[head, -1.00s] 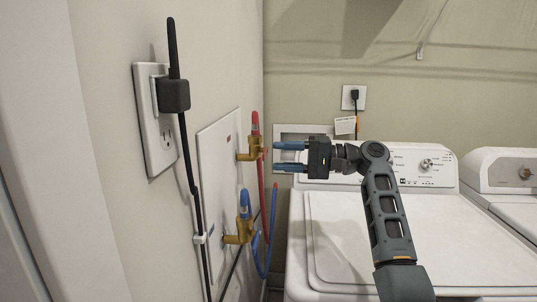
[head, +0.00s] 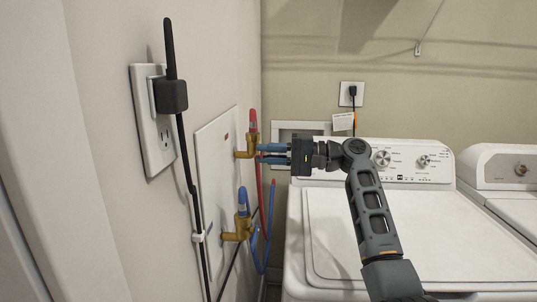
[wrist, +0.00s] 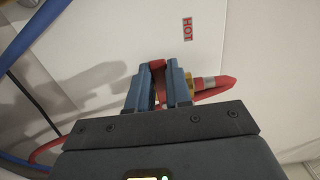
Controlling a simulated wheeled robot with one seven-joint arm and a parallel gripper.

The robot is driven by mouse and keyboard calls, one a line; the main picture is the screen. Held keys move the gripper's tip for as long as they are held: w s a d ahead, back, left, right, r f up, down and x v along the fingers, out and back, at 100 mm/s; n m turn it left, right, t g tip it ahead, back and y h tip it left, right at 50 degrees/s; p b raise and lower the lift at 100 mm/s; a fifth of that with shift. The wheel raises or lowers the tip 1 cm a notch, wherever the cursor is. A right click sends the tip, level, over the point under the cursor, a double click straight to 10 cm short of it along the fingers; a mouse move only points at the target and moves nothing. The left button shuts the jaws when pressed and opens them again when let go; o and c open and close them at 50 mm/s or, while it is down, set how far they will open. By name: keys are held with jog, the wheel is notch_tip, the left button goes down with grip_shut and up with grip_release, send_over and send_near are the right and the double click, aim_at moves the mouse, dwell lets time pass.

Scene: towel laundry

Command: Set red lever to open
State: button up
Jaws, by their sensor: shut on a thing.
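The red lever (head: 253,121) points up from a brass valve (head: 245,147) on the white wall panel. In the wrist view the lever (wrist: 213,88) lies to the right of my fingers, with a pale band near its middle. My gripper (head: 260,154) is level with the valve's outlet, just below the lever. In the wrist view its blue fingers (wrist: 159,68) are shut on a red piece, which looks like the top of the red hose (wrist: 158,88). The fingers do not hold the lever. They hide part of the brass valve (wrist: 188,85).
A blue lever (head: 242,200) on a second brass valve sits below, with a blue hose (head: 270,225). A black cord and plug (head: 171,95) hang at the left wall. A washer (head: 375,235) stands to the right, below my arm.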

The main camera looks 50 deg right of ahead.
grip_shut()
jog(key=shift+f, duration=0.15)
jog(key=shift+w+d+f+n+b, duration=0.15)
jog(key=shift+f+n+b, duration=0.3)
jog(key=shift+n+b, duration=1.05)
jog(key=shift+w+d+f+n+b, duration=0.1)
jog(key=shift+f+n+b, duration=0.3)
jog(key=shift+n+b, duration=1.1)
jog(key=shift+w+d+f+n+b, duration=0.15)
jog(key=shift+f+n+b, duration=0.45)
jog(key=shift+b, duration=1.7)
jog(key=shift+s+r, duration=0.1)
jog(key=shift+r, duration=0.05)
jog(key=o, duration=0.7)
grip_release()
